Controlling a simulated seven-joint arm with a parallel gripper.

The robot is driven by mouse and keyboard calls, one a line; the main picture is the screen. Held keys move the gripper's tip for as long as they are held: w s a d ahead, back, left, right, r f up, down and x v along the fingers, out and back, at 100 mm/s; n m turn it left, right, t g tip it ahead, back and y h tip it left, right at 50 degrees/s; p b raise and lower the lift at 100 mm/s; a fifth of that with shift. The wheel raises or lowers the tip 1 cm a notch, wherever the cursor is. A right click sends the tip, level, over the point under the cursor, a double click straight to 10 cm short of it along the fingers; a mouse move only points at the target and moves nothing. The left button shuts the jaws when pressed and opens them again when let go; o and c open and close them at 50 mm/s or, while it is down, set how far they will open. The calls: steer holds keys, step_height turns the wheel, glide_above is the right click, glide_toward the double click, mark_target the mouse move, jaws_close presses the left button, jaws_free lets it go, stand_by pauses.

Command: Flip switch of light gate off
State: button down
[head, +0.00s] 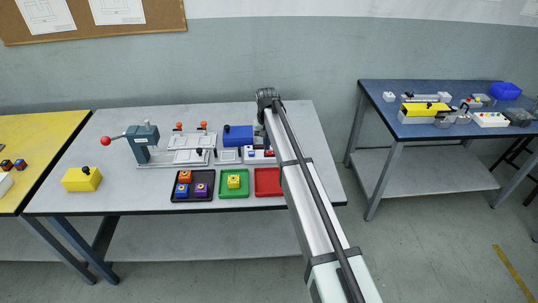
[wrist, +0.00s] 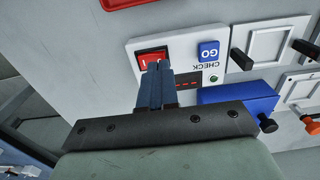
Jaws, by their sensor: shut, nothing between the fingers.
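A white box (wrist: 187,43) lies under my gripper in the wrist view, with a red rocker switch (wrist: 147,56), a blue GO button (wrist: 208,51) and the word CHECK. It also shows in the head view (head: 256,159), partly covered by my arm. My gripper (wrist: 157,66) is shut and empty, its fingertips over the edge of the red switch. I cannot tell whether they touch it. The fingers hide part of the switch and of the box. A small row of red marks (wrist: 188,84) and a light dot show beside them.
A blue block (head: 238,135) and a white fixture with orange knobs (head: 190,143) stand left of the box. Black, green and red trays (head: 267,191) line the table's front. A teal press (head: 143,141) and yellow block (head: 82,180) stand further left.

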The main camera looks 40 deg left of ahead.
steer(key=shift+f, duration=0.9)
stand_by(0.7)
steer(key=shift+r, duration=3.5)
